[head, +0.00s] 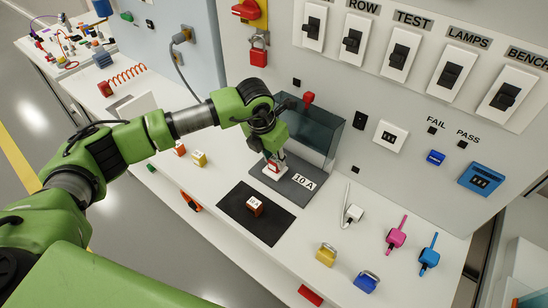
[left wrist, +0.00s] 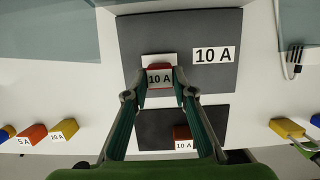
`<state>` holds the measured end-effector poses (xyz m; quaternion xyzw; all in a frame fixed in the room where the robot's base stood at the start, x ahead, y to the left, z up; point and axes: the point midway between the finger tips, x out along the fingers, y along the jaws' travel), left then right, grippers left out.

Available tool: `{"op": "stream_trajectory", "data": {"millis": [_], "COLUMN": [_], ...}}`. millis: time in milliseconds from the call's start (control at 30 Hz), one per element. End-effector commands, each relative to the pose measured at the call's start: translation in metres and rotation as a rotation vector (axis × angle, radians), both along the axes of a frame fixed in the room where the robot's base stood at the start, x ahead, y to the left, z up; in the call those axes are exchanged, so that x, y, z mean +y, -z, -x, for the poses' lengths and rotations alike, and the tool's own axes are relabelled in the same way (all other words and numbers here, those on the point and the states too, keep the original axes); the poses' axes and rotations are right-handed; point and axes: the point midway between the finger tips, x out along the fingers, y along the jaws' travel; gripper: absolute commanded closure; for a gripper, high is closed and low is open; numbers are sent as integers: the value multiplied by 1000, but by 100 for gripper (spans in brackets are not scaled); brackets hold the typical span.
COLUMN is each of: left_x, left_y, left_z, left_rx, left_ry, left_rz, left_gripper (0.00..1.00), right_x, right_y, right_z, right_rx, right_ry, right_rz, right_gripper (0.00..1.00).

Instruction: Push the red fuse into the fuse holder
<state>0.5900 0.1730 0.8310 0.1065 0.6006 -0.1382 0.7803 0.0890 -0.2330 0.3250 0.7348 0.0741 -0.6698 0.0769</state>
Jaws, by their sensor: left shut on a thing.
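The red fuse (left wrist: 160,70), with a "10 A" label facing me, sits between the fingertips of my left gripper (left wrist: 160,85) in the left wrist view. My left gripper is shut on it. The white fuse holder (left wrist: 150,60) shows around and behind the fuse, on the dark grey plate (left wrist: 225,85) marked "10 A". In the head view my left gripper (head: 273,155) points down over the white holder (head: 272,177), with the red fuse (head: 273,168) at it. I cannot tell how deep the fuse sits. My right gripper is not in view.
A clear tinted cover (head: 322,132) stands right behind the holder. Yellow (head: 326,254) and blue (head: 367,282) padlocks and pink (head: 396,237) and blue (head: 429,257) pieces lie to the right.

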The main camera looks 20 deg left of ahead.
Motion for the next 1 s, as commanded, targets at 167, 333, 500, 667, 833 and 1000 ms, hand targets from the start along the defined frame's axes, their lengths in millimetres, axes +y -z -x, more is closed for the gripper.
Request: {"op": "stream_trajectory", "data": {"millis": [167,333,500,667,833,1000], "left_x": [0,0,0,2,5,9], "left_y": [1,0,-3,-23,-59,-91], "left_z": [0,0,0,5,13,22], "left_rx": [1,1,0,-3,-4,-3], "left_ry": [0,0,0,1,2,1], "left_rz": [0,0,0,1,0,0], "left_gripper": [56,56,56,56,56,56], "right_x": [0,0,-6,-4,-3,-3], "right_y": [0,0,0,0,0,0], "right_z": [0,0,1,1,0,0], "right_rx": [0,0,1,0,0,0], "right_ry": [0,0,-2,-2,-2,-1], "right_rz": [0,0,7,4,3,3], "right_gripper": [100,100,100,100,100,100]}}
